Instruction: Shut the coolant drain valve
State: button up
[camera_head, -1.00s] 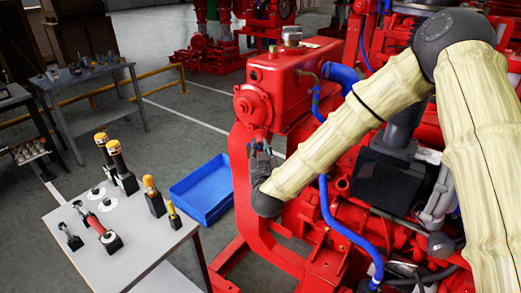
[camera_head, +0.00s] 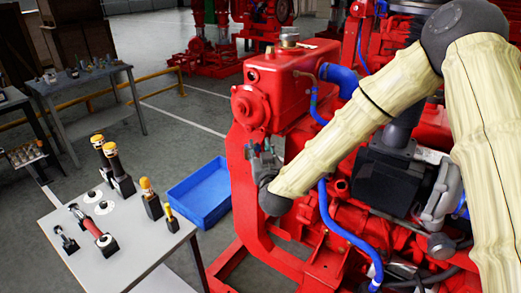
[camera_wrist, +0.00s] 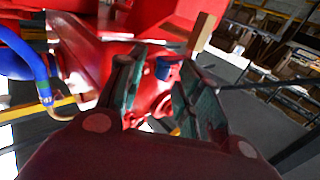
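A small blue part (camera_wrist: 165,68), possibly the coolant drain valve's handle, shows against the red machine body in the wrist view. It lies between the tips of my gripper (camera_wrist: 157,78), close to the right finger. The fingers are apart, with a clear gap between them. I cannot tell whether either finger touches the blue part. In the head view my gripper (camera_head: 262,154) points up beside the red upright, below the red tank (camera_head: 288,85). The valve cannot be made out there.
A blue hose (camera_head: 325,210) runs down the red engine near my arm; another blue hose (camera_wrist: 35,62) is at left in the wrist view. A blue bin (camera_head: 203,192) is on the floor. A tool table (camera_head: 145,235) stands at the lower left.

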jog(key=s+d, duration=0.2)
jog(key=s, duration=0.9)
jog(key=shift+s, duration=0.35)
jog(key=shift+f, duration=0.15)
jog(key=s+d+f+g, duration=0.3)
jog(key=s+f, duration=0.2)
jog(key=f, duration=0.4)
jog(key=s+d+f+g, duration=0.2)
jog(key=s+f+g, duration=0.15)
jog(key=f, duration=0.65)
jog(key=s+d+f+g, duration=0.3)
jog(key=s+f, duration=0.2)
jog(key=f, duration=0.4)
jog(key=s+d+f+g+h, duration=0.1)
jog(key=s+d+f, duration=0.3)
jog(key=s, duration=0.4)
jog(key=s+d+f+m+g+h, duration=0.1)
jog(key=s+d+f+g, duration=0.3)
jog(key=s, duration=0.5)
jog(key=s+d+f+m+g+h, duration=0.1)
jog(key=s+d+f+g, duration=0.2)
jog(key=s+f, duration=0.3)
jog(key=shift+s+d, duration=0.55)
jog(key=shift+s, duration=0.7)
